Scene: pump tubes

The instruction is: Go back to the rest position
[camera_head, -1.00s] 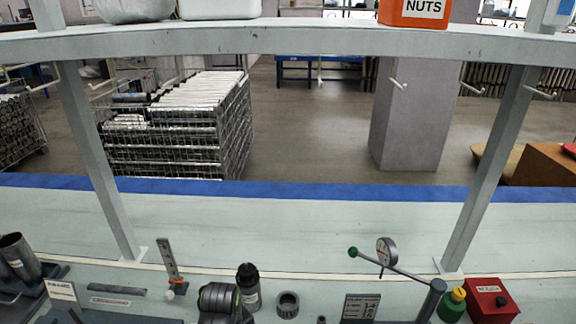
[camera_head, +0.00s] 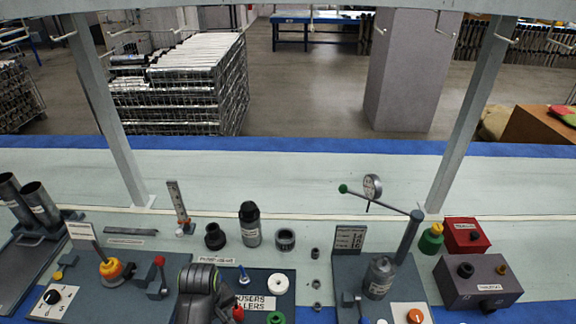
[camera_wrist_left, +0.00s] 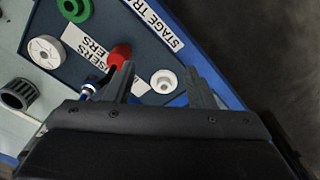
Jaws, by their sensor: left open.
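In the left wrist view my left gripper (camera_wrist_left: 160,72) is open, its two fingers apart with nothing gripped between them. Below it is the dark blue tray (camera_wrist_left: 215,62) with white labels. A red-headed part (camera_wrist_left: 120,55) lies beside the left finger; whether they touch I cannot tell. A small white ring (camera_wrist_left: 163,82) shows in the gap between the fingers. In the head view my dark left wrist shows at the bottom, over the tray's left part, and its fingers cannot be made out. My right gripper is in neither view.
A white ring (camera_head: 278,284) lies on the tray. Behind stand a black-capped bottle (camera_head: 250,228) and dark fittings. A lever press (camera_head: 381,275) with a dial gauge, a red box (camera_head: 465,236) and a grey box (camera_head: 478,280) are at right. The bench behind them is clear.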

